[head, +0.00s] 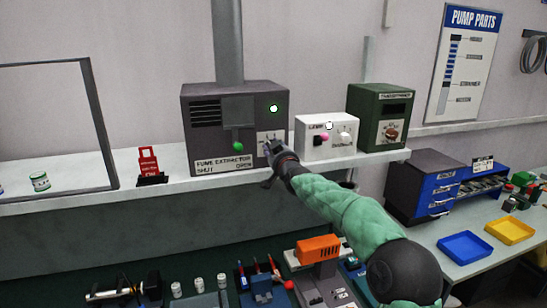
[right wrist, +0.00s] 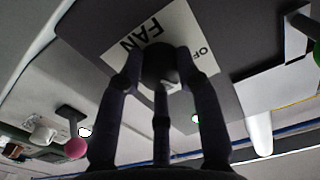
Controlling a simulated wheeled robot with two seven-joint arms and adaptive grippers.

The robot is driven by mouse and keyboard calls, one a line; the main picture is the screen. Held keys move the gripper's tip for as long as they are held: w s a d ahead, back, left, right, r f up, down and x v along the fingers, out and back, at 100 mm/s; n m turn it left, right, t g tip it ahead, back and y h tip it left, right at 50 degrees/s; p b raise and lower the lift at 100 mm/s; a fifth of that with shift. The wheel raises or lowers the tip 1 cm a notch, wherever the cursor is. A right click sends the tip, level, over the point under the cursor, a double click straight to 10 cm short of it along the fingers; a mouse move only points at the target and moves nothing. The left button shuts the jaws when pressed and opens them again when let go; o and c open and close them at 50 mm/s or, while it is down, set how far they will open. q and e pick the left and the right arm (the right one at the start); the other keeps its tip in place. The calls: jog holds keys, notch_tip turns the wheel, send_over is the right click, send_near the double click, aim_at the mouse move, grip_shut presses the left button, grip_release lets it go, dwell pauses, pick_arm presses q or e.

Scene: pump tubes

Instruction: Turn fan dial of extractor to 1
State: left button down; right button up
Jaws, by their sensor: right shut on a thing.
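The fingers and dial hide part of the label, so the dial's setting cannot be read. My left gripper is out of view.
A green-knobbed lever (head: 238,147) sits just left of my right gripper. A white box (head: 318,148) with a pink knob and a green box (head: 366,108) stand to the right. A red tag holder (head: 148,162) stands left on the shelf.

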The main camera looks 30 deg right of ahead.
jog(key=shift+f+m+b, duration=0.2)
jog(key=shift+m+b, duration=0.3)
jog(key=shift+m, duration=0.2)
jog(key=o, duration=1.1)
jog(key=shift+r, duration=0.1)
jog(key=shift+o, duration=0.2)
jog(key=v, duration=1.2)
